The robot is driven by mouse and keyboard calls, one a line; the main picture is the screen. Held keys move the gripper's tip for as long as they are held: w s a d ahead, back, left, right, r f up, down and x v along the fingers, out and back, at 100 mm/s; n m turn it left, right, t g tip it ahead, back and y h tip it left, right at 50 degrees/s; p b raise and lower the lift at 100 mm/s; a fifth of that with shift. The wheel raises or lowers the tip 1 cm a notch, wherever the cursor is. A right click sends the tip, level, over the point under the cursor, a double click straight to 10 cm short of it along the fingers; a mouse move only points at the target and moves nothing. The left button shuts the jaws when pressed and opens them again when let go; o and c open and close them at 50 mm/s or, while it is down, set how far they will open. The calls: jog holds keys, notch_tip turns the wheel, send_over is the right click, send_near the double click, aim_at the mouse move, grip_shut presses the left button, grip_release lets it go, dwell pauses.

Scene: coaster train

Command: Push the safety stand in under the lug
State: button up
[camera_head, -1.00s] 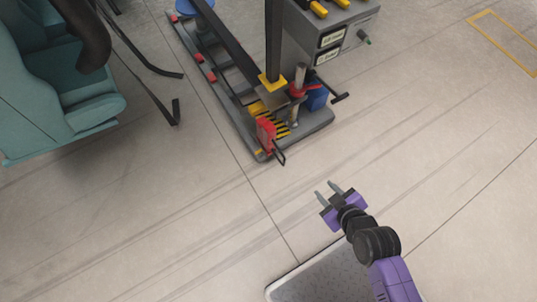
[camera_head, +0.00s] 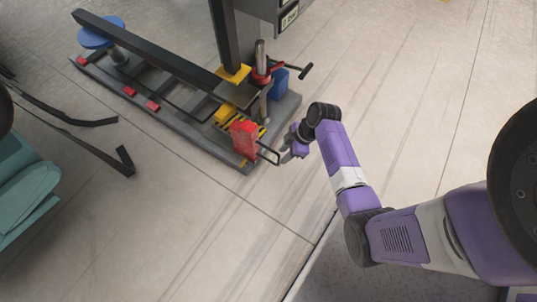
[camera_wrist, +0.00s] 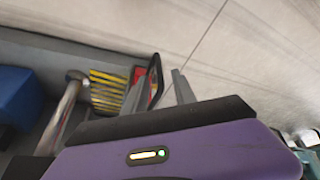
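The safety stand looks to be the red block (camera_head: 244,138) at the near end of the grey base; a black loop handle (camera_head: 268,153) sticks out toward me. In the wrist view the handle (camera_wrist: 155,72) shows between my fingers, with a sliver of red (camera_wrist: 138,74) beside it. My gripper (camera_head: 284,156) is open at the handle; the wrist view shows its fingers (camera_wrist: 160,78) apart, one either side of it. I cannot tell whether they touch it. The lug is probably the dark plate (camera_head: 238,95) at the beam's end, above and behind the red block.
Yellow-black hatching (camera_wrist: 106,92) marks the base beside the stand. A metal post (camera_head: 261,58) with a red collar and a blue box (camera_head: 279,83) stand just right. A teal seat (camera_head: 25,190) is at left. The floor in front of the base is clear.

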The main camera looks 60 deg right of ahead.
jog(key=b+x, duration=0.4)
jog(key=x, duration=0.3)
jog(key=shift+w+f, duration=0.25)
jog(key=shift+f, duration=0.05)
jog(key=shift+a, duration=0.1)
grip_shut()
dwell(1.2)
